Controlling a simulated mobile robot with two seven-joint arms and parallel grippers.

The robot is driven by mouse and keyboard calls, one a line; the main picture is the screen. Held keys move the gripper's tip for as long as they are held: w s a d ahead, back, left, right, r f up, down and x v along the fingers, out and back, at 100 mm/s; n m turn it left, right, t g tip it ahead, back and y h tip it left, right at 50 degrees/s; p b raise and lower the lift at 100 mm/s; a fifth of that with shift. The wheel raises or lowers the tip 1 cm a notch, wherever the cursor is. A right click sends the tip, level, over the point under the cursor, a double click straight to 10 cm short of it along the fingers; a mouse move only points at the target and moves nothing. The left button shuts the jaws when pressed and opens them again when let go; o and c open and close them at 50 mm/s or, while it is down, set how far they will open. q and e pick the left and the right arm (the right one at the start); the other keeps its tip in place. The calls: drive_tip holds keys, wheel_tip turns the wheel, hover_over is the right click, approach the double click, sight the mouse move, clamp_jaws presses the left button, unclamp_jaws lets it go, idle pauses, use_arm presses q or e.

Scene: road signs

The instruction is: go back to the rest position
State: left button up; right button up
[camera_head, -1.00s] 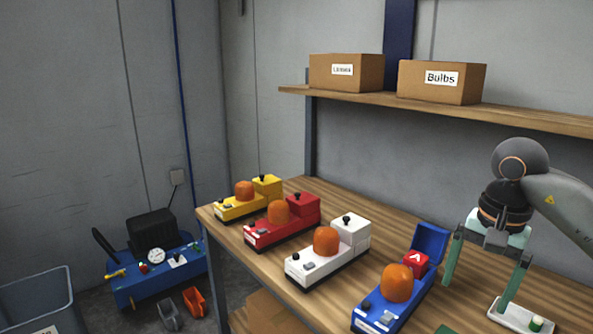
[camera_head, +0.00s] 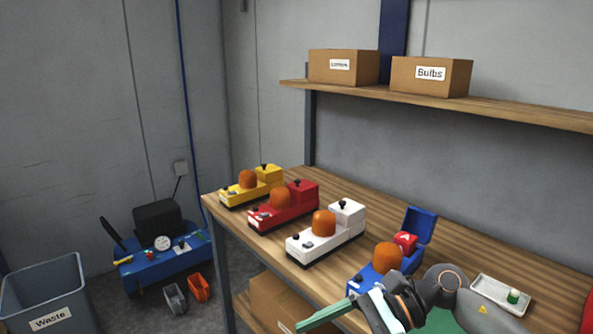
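My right gripper (camera_head: 325,314) comes in from the lower right, low at the front of the bench. One green finger points left; the other cannot be made out, so its opening is unclear. Nothing is seen held in it. My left gripper is out of view. The blue sign lamp (camera_head: 357,284) has an orange dome (camera_head: 387,257) and its rear lid (camera_head: 421,223) stands open, with a red block marked A (camera_head: 405,241) inside.
A white tray (camera_head: 488,283) with a small green-and-white piece lies on the bench (camera_head: 470,255). A waste bin (camera_head: 45,290) and a blue machine (camera_head: 165,262) stand on the floor at left. Boxes (camera_head: 343,66) sit on the shelf (camera_head: 500,108).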

drive_tip(key=a+r+m+t+y, duration=0.2)
drive_tip(key=a+m+y, duration=0.25)
drive_tip(key=m, duration=0.25)
drive_tip(key=w+d+f+m+t+h+p, duration=0.1)
drive_tip(key=d+f+m+t+h, duration=0.4)
drive_tip(key=m, duration=0.7)
drive_tip(key=w+d+f+m+t+h, duration=0.15)
drive_tip(key=f+m+t, duration=0.25)
drive_tip(key=m+t, duration=0.5)
drive_tip(key=w+d+f+m+t+h+p, duration=0.1)
drive_tip(key=d+f+m+t+h, duration=0.3)
drive_tip(key=m, duration=1)
drive_tip(key=s+d+f+m+g+h, duration=0.2)
drive_tip(key=s+d+f+m+g, duration=0.1)
drive_tip(key=s+f+m, duration=0.3)
drive_tip(key=s+d+f+m+g+h, duration=0.3)
drive_tip(key=s+f+m, duration=0.4)
drive_tip(key=s+f, duration=0.4)
wheel_tip(320, 180, down, 2)
drive_tip(key=shift+d+f+g, duration=0.1)
drive_tip(key=shift+d+g, duration=0.55)
drive_tip(key=shift+g, duration=0.45)
drive_tip(key=shift+c, duration=0.3)
